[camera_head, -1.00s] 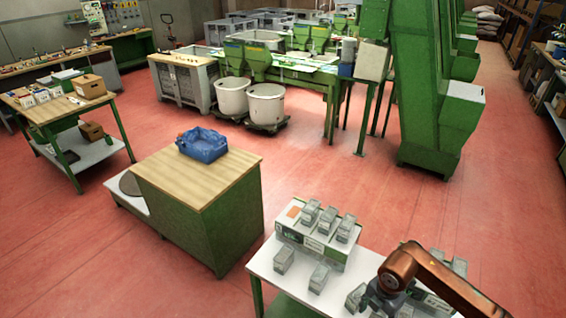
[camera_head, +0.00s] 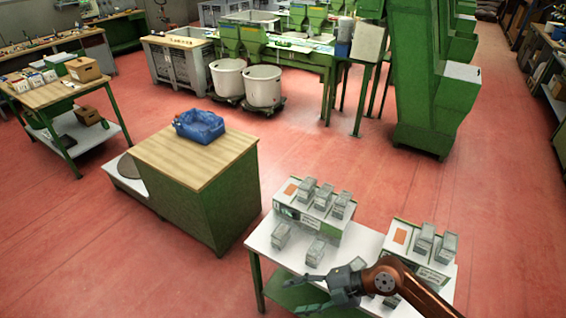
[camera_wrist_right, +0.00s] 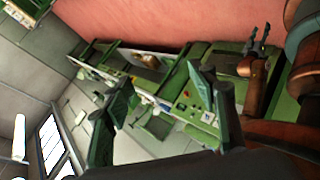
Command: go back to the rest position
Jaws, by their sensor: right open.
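My right gripper (camera_head: 308,290) is open and empty in the head view. Its arm comes in from the lower right, and it hangs in front of the near edge of the white table (camera_head: 262,245). Its two spread fingers also show in the right wrist view (camera_wrist_right: 160,112), with nothing between them. A copper arm with small grey fingers (camera_wrist_right: 260,40) at the right of the wrist view looks like my left one; it is too small to tell its jaws. No left arm shows in the head view.
Grey clear-lidded boxes (camera_head: 281,236) stand on the white table and its two raised units (camera_head: 313,213). A green cabinet (camera_head: 215,200) with a wooden top carries a blue crate (camera_head: 199,125). Green machinery (camera_head: 425,85) stands behind. Red floor (camera_head: 330,150) is open between.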

